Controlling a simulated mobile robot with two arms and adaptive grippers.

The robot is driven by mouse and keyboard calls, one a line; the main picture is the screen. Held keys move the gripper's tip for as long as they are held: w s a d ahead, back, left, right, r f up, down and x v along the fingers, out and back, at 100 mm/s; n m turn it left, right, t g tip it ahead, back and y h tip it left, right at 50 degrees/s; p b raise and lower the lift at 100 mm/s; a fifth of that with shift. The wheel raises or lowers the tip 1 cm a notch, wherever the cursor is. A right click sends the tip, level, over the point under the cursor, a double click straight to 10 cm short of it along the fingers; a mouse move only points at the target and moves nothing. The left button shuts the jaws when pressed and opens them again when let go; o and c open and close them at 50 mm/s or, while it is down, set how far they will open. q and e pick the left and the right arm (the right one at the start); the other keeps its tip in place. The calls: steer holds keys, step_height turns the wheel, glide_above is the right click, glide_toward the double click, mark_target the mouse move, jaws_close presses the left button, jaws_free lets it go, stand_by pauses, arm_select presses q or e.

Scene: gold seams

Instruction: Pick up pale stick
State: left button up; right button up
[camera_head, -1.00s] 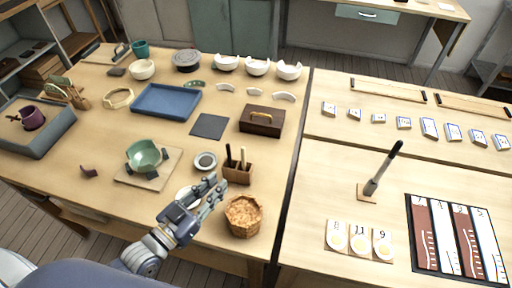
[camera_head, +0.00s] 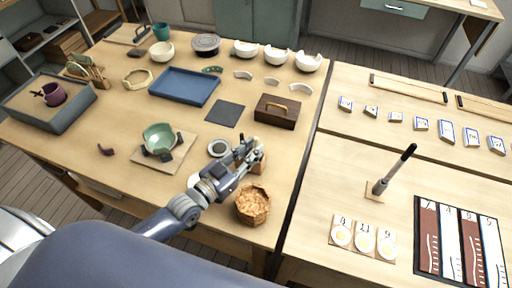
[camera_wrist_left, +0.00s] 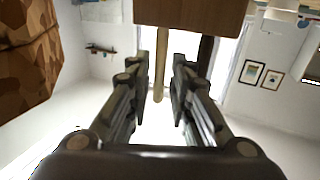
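The pale stick (camera_wrist_left: 160,66) shows in the left wrist view between the two fingers of my left gripper (camera_wrist_left: 161,78), with a gap on each side. It sticks out of the brown wooden holder (camera_wrist_left: 190,12), beside a dark stick (camera_wrist_left: 205,56). In the head view my left gripper (camera_head: 248,149) is at the holder (camera_head: 259,165) and hides most of it and the sticks. The left gripper is open. My right gripper is not in view.
A woven basket (camera_head: 253,204) stands just in front of the holder. A small grey ring-shaped dish (camera_head: 219,147) is to the left, and a wooden box (camera_head: 276,111) with a handle behind. A green bowl (camera_head: 160,138) sits further left.

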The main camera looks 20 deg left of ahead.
arm_select(q)
steer(key=shift+x, duration=1.3)
steer(key=shift+s, duration=0.1)
jaws_close()
step_height(320, 180, up, 10)
